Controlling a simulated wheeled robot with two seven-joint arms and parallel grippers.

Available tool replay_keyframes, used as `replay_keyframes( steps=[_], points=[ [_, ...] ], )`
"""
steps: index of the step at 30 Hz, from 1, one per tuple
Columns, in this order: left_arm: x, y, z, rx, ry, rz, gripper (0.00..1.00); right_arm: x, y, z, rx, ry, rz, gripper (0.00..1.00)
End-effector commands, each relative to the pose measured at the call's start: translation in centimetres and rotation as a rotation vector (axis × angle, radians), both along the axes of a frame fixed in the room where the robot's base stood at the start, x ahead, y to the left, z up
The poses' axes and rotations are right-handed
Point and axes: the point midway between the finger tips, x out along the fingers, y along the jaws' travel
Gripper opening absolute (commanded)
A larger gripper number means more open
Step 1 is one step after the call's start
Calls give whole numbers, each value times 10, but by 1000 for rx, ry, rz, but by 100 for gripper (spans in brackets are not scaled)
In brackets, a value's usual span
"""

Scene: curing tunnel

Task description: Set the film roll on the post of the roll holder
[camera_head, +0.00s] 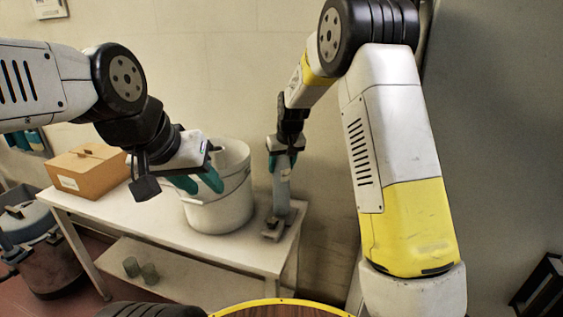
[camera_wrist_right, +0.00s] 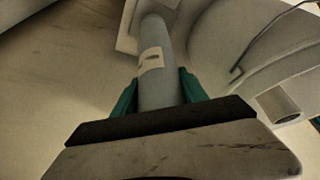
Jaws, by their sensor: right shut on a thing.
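The film roll is a grey cylinder (camera_head: 282,185) held upright at the right end of the white table. My right gripper (camera_head: 282,160) is shut on its upper part, with a teal finger on each side. The right wrist view shows the roll (camera_wrist_right: 155,62) with a pale label, between the fingers (camera_wrist_right: 160,97). The roll holder (camera_head: 272,229) appears as a small base at the roll's lower end; a pale plate (camera_wrist_right: 128,28) shows there too. The post is hidden, and I cannot tell whether the roll is around it. My left gripper (camera_head: 199,183) is open and empty, in front of the bucket.
A large white bucket (camera_head: 222,212) stands on the table (camera_head: 140,222), just left of the roll. A cardboard box (camera_head: 90,172) sits at the table's left end. A dark bin (camera_head: 45,265) stands on the floor at left.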

Motion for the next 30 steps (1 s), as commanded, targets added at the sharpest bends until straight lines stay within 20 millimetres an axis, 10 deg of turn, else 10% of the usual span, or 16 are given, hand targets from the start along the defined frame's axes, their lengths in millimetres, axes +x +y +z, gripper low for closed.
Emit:
replay_keyframes(
  steps=[30],
  points=[
    [0,0,0,0,0,0,36,1,0,-9,1,-2,0,2]
  ],
)
